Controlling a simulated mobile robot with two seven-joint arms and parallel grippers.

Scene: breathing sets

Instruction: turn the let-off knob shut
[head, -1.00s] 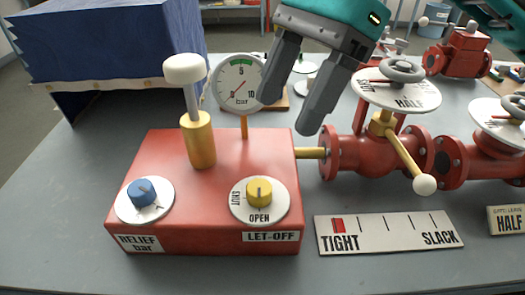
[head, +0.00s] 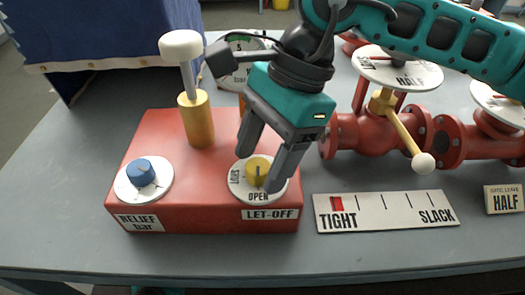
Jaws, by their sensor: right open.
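The yellow let-off knob (head: 257,170) sits on a white dial (head: 241,189) on the front right of the red pump box (head: 200,215). Its dark mark points down toward OPEN, and the SHUT lettering is at the dial's left. My right gripper (head: 260,175) is open, its two grey fingers pointing down over the knob. One finger is behind and left of the knob, the other to its right and in front. I cannot tell whether either finger touches it. The right finger covers part of the dial. My left gripper is not in view.
The white-topped pump handle (head: 181,45) stands left of my arm. A pressure gauge (head: 240,62) behind is partly hidden by my wrist. A blue relief knob (head: 141,172), the TIGHT/SLACK plate (head: 385,210) and red valve pipes (head: 370,140) surround it. The front table strip is clear.

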